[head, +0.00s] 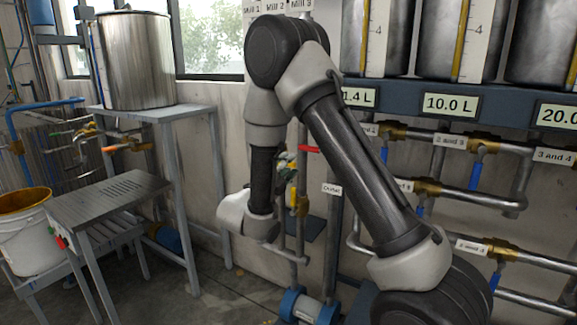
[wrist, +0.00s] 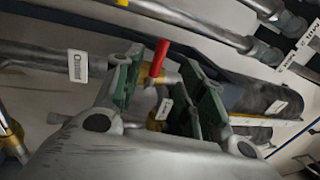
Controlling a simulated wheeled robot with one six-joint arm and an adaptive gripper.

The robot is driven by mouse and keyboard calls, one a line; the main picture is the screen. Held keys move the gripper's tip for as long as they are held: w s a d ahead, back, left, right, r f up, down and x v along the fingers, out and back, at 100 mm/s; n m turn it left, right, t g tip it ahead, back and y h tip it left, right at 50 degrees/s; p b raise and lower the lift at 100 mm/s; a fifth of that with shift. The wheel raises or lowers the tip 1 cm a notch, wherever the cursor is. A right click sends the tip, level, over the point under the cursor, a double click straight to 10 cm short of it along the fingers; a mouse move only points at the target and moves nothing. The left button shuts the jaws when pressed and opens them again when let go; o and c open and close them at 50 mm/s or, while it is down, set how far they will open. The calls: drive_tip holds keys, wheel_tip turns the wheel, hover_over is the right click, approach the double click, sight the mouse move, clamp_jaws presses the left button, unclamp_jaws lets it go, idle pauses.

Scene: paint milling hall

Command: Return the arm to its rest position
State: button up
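My arm (head: 340,150) is folded up in front of the pipe wall in the head view, bent high at the elbow with its wrist hanging low. My gripper (head: 286,164) is partly hidden behind the arm there. In the wrist view my gripper (wrist: 165,78) shows two green-padded fingers spread apart, with nothing held between them. A red valve handle (wrist: 158,58) on a brass fitting shows beyond the gap between the fingers. I cannot tell how far it is from them. A red handle (head: 308,149) also shows beside the gripper in the head view.
Pipes with brass valves and blue handles (head: 475,175) line the wall at right, under steel tanks (head: 440,40) with volume labels. At left stand a steel drum (head: 135,60) on a grey table (head: 160,112), a grey bench (head: 110,195) and a white bucket (head: 30,240). Floor (head: 215,295) shows bare between.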

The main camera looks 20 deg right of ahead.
drive_tip(key=s+d+f+m+g, duration=0.4)
drive_tip(key=d+f+m+g, duration=0.1)
drive_tip(key=m, duration=0.4)
drive_tip(key=s+d+m+g+y, duration=0.25)
drive_tip(key=s+m+g, duration=0.25)
drive_tip(key=s+m, duration=0.35)
drive_tip(key=s+d+m+g+y, duration=0.2)
drive_tip(key=s+d+m+g, duration=0.25)
drive_tip(key=s+m, duration=0.35)
drive_tip(key=s+a+r+m+y, duration=0.2)
drive_tip(key=s+m+y, duration=0.25)
drive_tip(key=m, duration=0.25)
drive_tip(key=s+a+r+m+y, duration=0.25)
drive_tip(key=s+m+y, duration=0.2)
drive_tip(key=m, duration=0.25)
drive_tip(key=s+r+m+t+y, duration=0.2)
drive_tip(key=s+r+m+t, duration=0.2)
drive_tip(key=s+r+t, duration=0.1)
wheel_tip(320, 180, up, 2)
drive_tip(key=shift+a+r+t, duration=0.1)
drive_tip(key=shift+a+t, duration=0.25)
drive_tip(key=shift+t, duration=0.4)
